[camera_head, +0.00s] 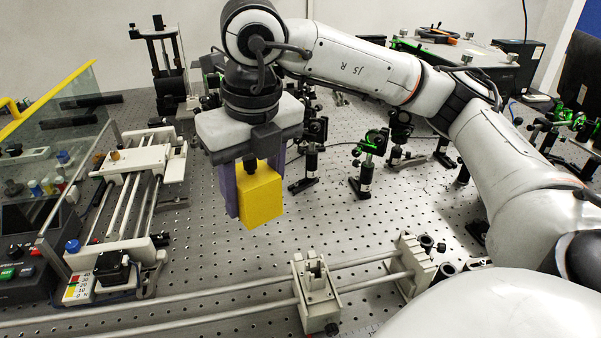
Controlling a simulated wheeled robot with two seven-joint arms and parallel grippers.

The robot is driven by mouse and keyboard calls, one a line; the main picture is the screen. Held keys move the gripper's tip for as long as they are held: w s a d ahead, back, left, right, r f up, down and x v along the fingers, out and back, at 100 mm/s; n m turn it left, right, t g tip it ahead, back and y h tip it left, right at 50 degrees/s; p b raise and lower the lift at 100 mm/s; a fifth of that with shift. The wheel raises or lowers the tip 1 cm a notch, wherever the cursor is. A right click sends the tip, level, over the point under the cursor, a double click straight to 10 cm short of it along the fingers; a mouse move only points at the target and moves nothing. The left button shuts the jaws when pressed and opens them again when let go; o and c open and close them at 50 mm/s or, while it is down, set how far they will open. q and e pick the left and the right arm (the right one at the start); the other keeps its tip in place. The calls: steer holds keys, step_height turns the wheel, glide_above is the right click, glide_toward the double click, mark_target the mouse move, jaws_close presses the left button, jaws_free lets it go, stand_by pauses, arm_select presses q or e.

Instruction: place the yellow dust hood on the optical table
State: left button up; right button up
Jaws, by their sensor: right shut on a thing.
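The yellow dust hood (262,199) is a small box-like block near the middle of the picture. My right gripper (260,163) comes down from above and is shut on the hood's top. The hood is roughly upright over the perforated optical table (225,255). I cannot tell whether its bottom edge touches the table or hangs just above it. My left gripper is not in view.
A white rail stage (134,190) stands at the left, beside a clear panel with a yellow edge (50,100). Rods with a carriage (316,294) cross the front. Green-topped optic mounts (370,150) stand to the right. Bare table lies just in front of the hood.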

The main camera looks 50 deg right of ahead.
mark_target(260, 181)
steer(key=f, duration=0.5)
steer(key=shift+s+f, duration=0.25)
steer(key=shift+w+f, duration=0.1)
steer(key=shift+f, duration=2.15)
steer(key=shift+f, duration=0.25)
steer(key=o, duration=1)
steer(key=shift+r, duration=0.1)
steer(key=shift+r, duration=0.4)
steer(key=r, duration=0.3)
steer(key=s+r, duration=0.1)
steer(key=r, duration=0.3)
steer(key=s+r, duration=0.1)
steer(key=r, duration=0.3)
steer(key=shift+a+r, duration=0.2)
